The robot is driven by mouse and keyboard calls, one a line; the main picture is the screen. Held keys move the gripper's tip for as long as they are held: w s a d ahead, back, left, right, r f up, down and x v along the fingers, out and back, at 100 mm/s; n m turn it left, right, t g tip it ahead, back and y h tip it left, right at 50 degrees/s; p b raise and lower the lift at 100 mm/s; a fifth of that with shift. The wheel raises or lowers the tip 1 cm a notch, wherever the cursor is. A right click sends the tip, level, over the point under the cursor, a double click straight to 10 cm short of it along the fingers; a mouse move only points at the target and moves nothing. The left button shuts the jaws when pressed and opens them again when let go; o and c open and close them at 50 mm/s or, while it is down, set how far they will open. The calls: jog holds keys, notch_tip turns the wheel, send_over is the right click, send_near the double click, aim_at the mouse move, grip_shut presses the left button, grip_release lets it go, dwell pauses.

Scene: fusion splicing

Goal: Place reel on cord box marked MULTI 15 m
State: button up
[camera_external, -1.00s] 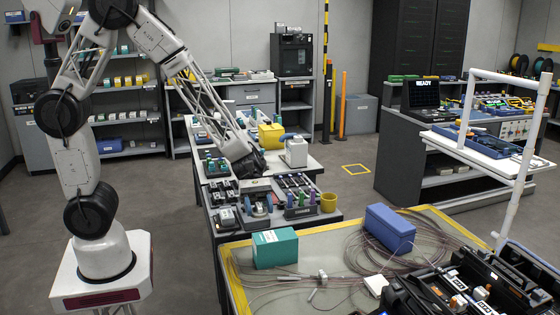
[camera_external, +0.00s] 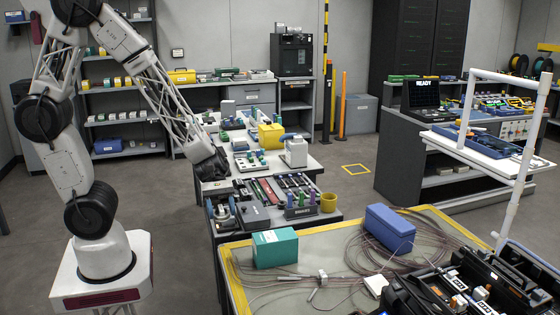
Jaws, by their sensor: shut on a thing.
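My gripper (camera_external: 212,178) is at the left end of the middle bench, low above its far-left edge. It appears as a dark shape, and its fingers are too small and dark to make out. The reel in its grip cannot be made out separately from it. No label reading MULTI 15 m is legible, so I cannot tell which box is the marked cord box. Small dark and grey units (camera_external: 255,215) stand on the bench in front of my gripper and to its right.
A teal box (camera_external: 275,247), a blue box (camera_external: 390,228) and loose cable coils lie on the front table. The floor left of the bench is clear.

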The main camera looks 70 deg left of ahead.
jog(key=shift+w, duration=0.1)
send_over(276, 237)
jog(key=shift+f, duration=0.75)
dwell(0.4)
jog(key=shift+f, duration=1.75)
jog(key=shift+f, duration=0.15)
jog(key=o, duration=0.9)
jog(key=shift+o, duration=0.2)
